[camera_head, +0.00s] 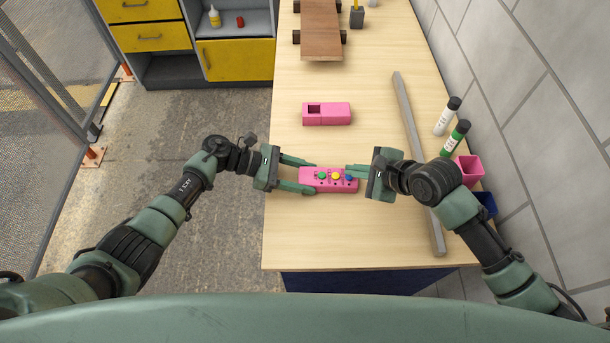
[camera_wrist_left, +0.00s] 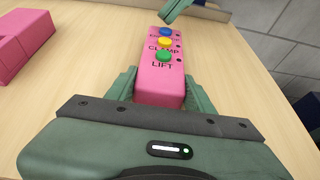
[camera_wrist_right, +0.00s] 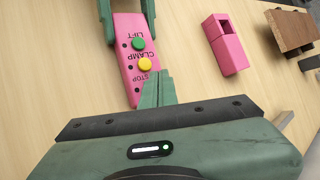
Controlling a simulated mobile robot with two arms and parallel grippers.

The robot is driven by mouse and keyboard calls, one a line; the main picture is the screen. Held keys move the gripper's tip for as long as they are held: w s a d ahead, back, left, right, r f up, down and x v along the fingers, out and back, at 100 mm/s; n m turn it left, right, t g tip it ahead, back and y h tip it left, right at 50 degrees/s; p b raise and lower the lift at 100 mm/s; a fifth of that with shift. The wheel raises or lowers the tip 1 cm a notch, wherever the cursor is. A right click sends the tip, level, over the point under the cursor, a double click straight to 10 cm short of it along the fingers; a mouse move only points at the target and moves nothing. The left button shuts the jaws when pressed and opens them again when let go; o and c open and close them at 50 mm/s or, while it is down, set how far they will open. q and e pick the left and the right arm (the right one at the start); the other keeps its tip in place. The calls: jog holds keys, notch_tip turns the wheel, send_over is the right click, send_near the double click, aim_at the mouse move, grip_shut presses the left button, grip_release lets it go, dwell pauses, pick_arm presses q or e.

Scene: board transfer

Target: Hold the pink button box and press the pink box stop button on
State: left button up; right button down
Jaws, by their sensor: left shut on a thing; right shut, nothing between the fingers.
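The pink button box (camera_head: 310,186) lies on the table with a green LIFT button (camera_wrist_left: 162,56), a yellow CLAMP button (camera_wrist_left: 165,42) and a blue button (camera_wrist_left: 165,32) in a row. My left gripper (camera_head: 312,178) is shut on the box's LIFT end, one finger on each side. My right gripper (camera_head: 348,170) is shut and empty, its fingertips over the box's other end near the blue button. In the right wrist view the STOP label on the box (camera_wrist_right: 123,45) shows beside my fingertips (camera_wrist_right: 160,78), which hide the blue button. I cannot tell whether they touch it.
Another pink box (camera_head: 340,115) with a square opening lies further back on the table. A long grey bar (camera_head: 410,130) lies to the right. Two markers (camera_head: 455,138), a pink cup (camera_head: 468,168) and a blue container (camera_head: 486,205) stand along the right edge. A wooden board (camera_head: 320,30) is at the back.

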jog(key=shift+f, duration=0.4)
dwell(0.4)
jog(key=shift+r, duration=3.85)
pick_arm(q)
jog(key=o, duration=1.7)
jog(key=shift+c, duration=0.2)
